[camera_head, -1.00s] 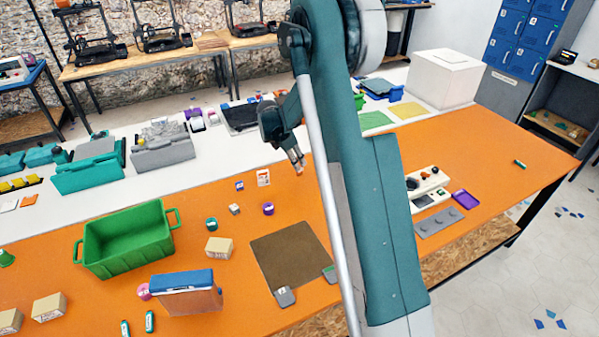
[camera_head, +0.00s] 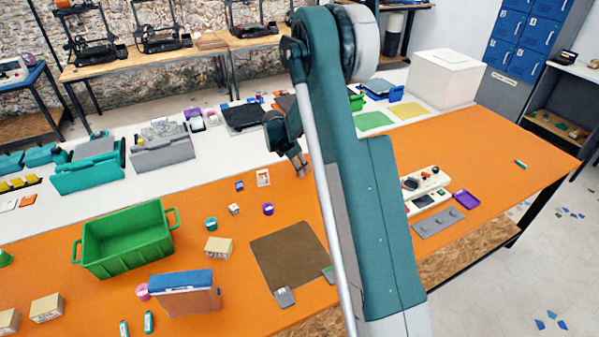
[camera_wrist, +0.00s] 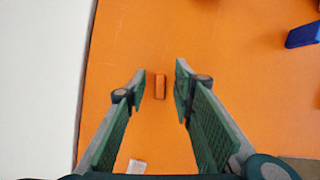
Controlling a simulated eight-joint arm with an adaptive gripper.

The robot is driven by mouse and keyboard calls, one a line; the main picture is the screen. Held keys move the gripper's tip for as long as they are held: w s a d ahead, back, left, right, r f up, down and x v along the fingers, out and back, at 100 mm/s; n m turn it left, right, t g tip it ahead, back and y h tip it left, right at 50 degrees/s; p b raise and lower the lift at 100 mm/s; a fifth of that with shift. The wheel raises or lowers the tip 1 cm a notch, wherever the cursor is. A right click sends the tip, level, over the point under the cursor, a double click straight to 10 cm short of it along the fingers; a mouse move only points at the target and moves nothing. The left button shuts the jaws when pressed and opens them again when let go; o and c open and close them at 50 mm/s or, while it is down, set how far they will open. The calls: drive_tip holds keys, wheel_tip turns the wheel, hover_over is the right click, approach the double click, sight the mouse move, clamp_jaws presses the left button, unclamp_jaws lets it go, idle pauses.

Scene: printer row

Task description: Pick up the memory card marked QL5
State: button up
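A small orange-brown block-like piece (camera_wrist: 159,87) lies on the orange table in the wrist view, between and beyond my fingertips. No marking can be read on it, so I cannot tell whether it is the card marked QL5. My gripper (camera_wrist: 157,88) is open and empty, its green-padded fingers on either side of the piece in that view. In the head view my gripper (camera_head: 302,170) is over the far part of the orange table, pointing down. I cannot make out the small piece there.
A white card with an orange mark (camera_head: 263,177), a small blue item (camera_head: 239,185) and a purple cylinder (camera_head: 268,209) lie left of my gripper. A brown mat (camera_head: 289,254) and green crate (camera_head: 125,245) are nearer. A blue object (camera_wrist: 303,35) shows in the wrist view.

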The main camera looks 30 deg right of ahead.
drive_tip(key=c, duration=0.8)
drive_tip(key=shift+r, duration=0.15)
drive_tip(key=shift+r+p, duration=0.55)
drive_tip(key=shift+r, duration=4.3)
